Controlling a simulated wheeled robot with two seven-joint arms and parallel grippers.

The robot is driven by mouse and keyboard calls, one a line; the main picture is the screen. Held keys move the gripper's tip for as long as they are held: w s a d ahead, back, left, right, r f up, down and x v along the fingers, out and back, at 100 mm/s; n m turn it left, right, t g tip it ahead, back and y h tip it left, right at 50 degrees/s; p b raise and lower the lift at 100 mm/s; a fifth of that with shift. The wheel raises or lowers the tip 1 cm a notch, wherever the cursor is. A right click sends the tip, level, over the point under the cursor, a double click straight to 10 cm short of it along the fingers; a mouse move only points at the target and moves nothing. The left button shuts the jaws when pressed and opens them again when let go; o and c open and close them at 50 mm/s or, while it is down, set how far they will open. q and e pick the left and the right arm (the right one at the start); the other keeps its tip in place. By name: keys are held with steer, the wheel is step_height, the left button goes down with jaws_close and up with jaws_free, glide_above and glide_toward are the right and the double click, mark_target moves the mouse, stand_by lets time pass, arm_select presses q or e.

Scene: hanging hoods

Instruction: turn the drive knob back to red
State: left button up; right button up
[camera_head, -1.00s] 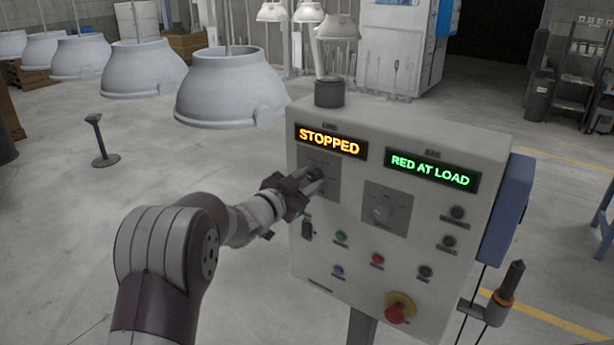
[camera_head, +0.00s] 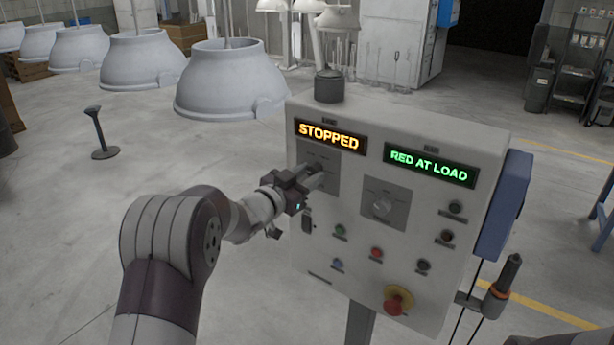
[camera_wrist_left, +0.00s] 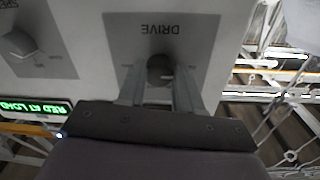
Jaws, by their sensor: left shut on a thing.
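The drive knob (camera_wrist_left: 160,68) sits on a grey plate (camera_wrist_left: 205,30) marked DRIVE, which appears upside down in the left wrist view. My left gripper (camera_head: 318,170) is at this plate on the upper left of the control panel (camera_head: 300,220). Its two fingers are shut on the knob, one on each side, and hide much of it. I cannot tell which mark the knob points to. The left display (camera_head: 330,136) reads STOPPED in orange. The right display (camera_head: 430,165) reads RED AT LOAD in green. My right gripper is not in view.
A second knob (camera_head: 382,207) is on a plate to the right. Several small buttons and a red emergency button (camera_head: 397,300) are below. White hoods (camera_head: 230,80) hang behind, left of the panel. A blue box (camera_head: 508,205) is on the panel's right side.

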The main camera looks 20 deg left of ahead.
arm_select(q)
steer(key=o, duration=1)
steer(key=shift+o, duration=0.2)
steer(key=shift+s+a+f, duration=0.1)
steer(key=shift+s+a, duration=0.05)
steer(key=shift+s, duration=0.2)
steer(key=b+v, duration=0.4)
steer(key=v, duration=0.8)
